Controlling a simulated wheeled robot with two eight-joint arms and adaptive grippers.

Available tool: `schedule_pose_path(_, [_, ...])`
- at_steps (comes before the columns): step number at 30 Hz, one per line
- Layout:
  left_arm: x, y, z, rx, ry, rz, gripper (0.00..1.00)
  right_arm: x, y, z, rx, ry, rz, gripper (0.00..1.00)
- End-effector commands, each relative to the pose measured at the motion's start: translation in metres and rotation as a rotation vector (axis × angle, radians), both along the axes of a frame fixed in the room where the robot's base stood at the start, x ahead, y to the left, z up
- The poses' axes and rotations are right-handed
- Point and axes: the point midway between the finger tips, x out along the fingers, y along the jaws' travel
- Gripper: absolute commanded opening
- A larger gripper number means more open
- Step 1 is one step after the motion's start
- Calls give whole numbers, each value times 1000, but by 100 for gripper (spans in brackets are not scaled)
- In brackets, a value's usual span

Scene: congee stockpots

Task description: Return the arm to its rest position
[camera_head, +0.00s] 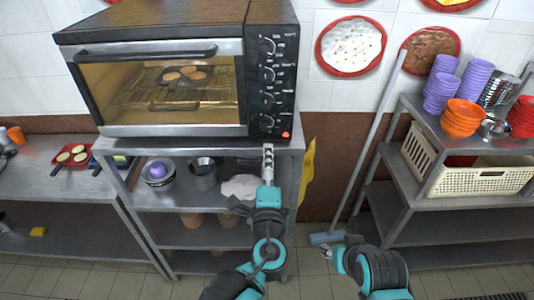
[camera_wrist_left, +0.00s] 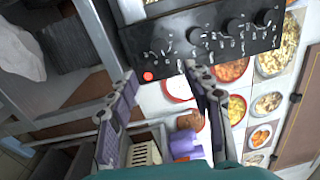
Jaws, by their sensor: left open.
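My left gripper (camera_head: 268,160) points away from me in front of the shelf, just below the oven's control panel in the head view. In the left wrist view its two fingers (camera_wrist_left: 160,75) are spread apart with nothing between them. The oven's knob panel (camera_wrist_left: 210,40) and its red light lie beyond the fingertips. Whether the fingers touch the oven cannot be told.
The toaster oven (camera_head: 160,75) stands shut on a metal shelf (camera_head: 220,146), with a tray of round items inside. A mop (camera_head: 372,140) leans between this shelf and the right rack (camera_head: 450,205), which holds cups and a cream basket (camera_head: 480,178). A counter (camera_head: 60,200) is at left.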

Motion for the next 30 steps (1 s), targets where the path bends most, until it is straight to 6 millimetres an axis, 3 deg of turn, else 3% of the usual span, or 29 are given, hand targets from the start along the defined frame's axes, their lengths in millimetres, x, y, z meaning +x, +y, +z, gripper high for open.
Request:
schedule_pose_path(12, [-1,0,0,0,0,0,50,0,0,0,0,0,0,40])
schedule_pose_path(15, [0,9,-3,-21,16,17,50,0,0,-1,0,0,0,40])
schedule_pose_path(17, [1,25,-8,-64,47,50,50,0,0,-2,0,0,0,40])
schedule_pose_path(22, [-11,114,-51,-357,241,255,50,0,0,-7,0,0,0,40])
schedule_pose_path(24, [-29,152,-77,-529,339,362,50,0,0,-10,0,0,0,40])
schedule_pose_path(27, [-63,187,-113,-786,469,499,50,0,0,-14,0,0,0,40])
schedule_pose_path(30, [-100,200,-142,-1035,580,607,50,0,0,-17,0,0,0,40])
